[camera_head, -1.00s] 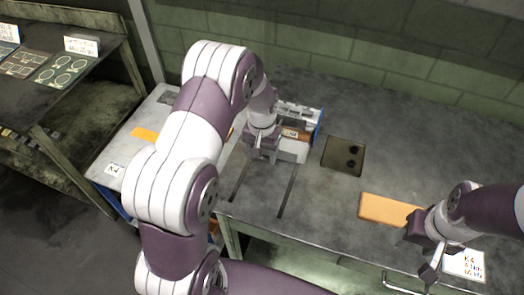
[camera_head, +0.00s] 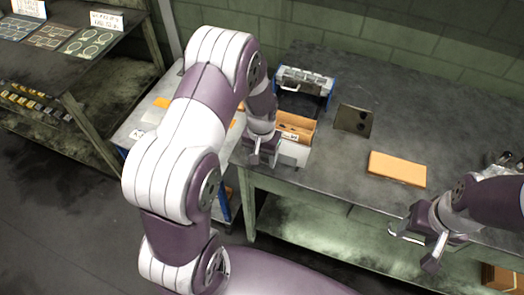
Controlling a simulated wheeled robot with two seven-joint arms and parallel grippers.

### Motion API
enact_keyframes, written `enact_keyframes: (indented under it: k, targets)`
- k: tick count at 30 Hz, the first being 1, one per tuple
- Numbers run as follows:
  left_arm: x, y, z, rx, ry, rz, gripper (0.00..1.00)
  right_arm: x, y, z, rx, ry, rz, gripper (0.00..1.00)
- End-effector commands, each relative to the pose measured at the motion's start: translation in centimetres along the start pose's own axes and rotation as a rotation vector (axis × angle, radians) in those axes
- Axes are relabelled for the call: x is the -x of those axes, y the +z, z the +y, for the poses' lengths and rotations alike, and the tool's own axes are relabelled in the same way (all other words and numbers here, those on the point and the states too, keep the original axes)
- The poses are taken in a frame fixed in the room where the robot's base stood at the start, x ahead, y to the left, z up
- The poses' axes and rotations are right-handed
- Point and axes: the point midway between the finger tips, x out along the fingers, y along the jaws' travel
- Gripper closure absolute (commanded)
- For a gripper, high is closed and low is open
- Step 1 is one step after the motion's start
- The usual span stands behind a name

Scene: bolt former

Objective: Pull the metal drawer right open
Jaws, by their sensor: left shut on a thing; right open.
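The metal drawer (camera_head: 295,154) shows as a pale grey front part near the bench's front edge. A wooden box (camera_head: 297,125) with a small white label sits just behind that front. Behind it stands a blue-sided metal housing (camera_head: 304,78) with a light handle, and a dark gap lies between the two. My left gripper (camera_head: 262,152) is shut at the drawer's front left; its fingers hide what they grip.
A dark plate with holes (camera_head: 353,120) and an orange block (camera_head: 397,168) lie on the bench (camera_head: 345,175) right of the drawer. A rack with trays (camera_head: 55,40) stands at the far left. Open floor (camera_head: 60,200) lies at the lower left.

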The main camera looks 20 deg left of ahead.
Motion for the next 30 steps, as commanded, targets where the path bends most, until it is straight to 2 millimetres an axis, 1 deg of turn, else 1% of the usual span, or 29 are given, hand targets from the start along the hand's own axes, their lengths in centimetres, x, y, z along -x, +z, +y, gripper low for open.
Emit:
enact_keyframes:
  k: [14,15,16,25,28,30]
  targets:
    - [0.0,0.5,0.1,-0.002,0.0,-0.005,0.91,0.1,0.0,0.0,0.0,0.0,0.0,0.46]
    - [0.0,0.5,0.1,-0.002,0.0,-0.006,0.3,0.1,0.0,0.0,0.0,0.0,0.0,0.46]
    - [0.0,0.5,0.1,-0.002,0.0,-0.006,0.23,0.1,0.0,0.0,0.0,0.0,0.0,0.46]
    - [0.2,0.3,0.0,-0.001,0.0,0.0,0.23,0.1,0.0,0.0,0.0,0.0,0.0,0.46]
    - [1.5,0.2,0.0,-0.001,0.0,0.004,0.23,-0.1,0.0,0.0,0.0,0.0,0.0,0.46]
    - [3.2,0.2,0.1,-0.001,0.0,0.006,0.23,-0.2,0.0,0.0,0.0,0.0,0.0,0.46]
